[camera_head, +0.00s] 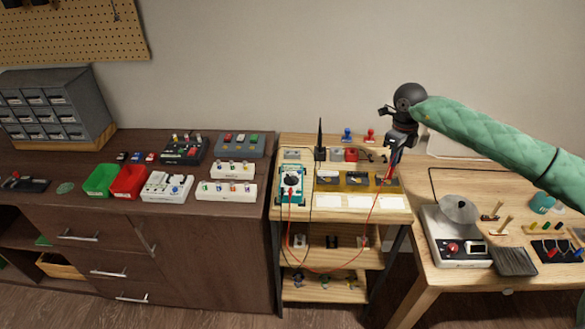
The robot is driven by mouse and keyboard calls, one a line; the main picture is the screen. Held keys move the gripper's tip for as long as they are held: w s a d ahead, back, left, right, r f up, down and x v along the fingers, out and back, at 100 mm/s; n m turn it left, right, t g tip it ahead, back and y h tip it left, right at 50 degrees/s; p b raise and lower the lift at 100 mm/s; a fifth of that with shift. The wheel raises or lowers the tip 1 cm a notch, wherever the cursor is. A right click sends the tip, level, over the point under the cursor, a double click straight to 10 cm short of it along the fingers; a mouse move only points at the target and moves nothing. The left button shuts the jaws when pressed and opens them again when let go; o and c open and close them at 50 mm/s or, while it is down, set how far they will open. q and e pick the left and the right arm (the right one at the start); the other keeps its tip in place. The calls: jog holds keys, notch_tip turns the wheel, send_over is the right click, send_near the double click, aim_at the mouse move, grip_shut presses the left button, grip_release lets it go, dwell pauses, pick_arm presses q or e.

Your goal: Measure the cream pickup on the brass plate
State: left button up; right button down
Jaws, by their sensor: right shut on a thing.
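My right gripper (393,154) is above the right end of the small wooden bench (348,214). It is shut on the red probe (388,173), which points down over the right part of the brass plate (342,181). Whether its tip touches anything is too small to tell. Several small pickups sit in a row on the plate; a pale one (327,175), perhaps the cream pickup, is at the left. The teal multimeter (291,184) stands left of the plate, its red lead (349,262) looping down and up to the probe. My left gripper is not in view.
A black upright piece (320,141) stands behind the plate. White cards (358,202) lie in front of it. A dark cabinet (180,240) with red and green bins is at left. A wooden table with a scale-like device (457,237) is at right.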

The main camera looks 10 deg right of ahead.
jog(key=shift+r+p, duration=0.6)
jog(key=shift+r, duration=2.4)
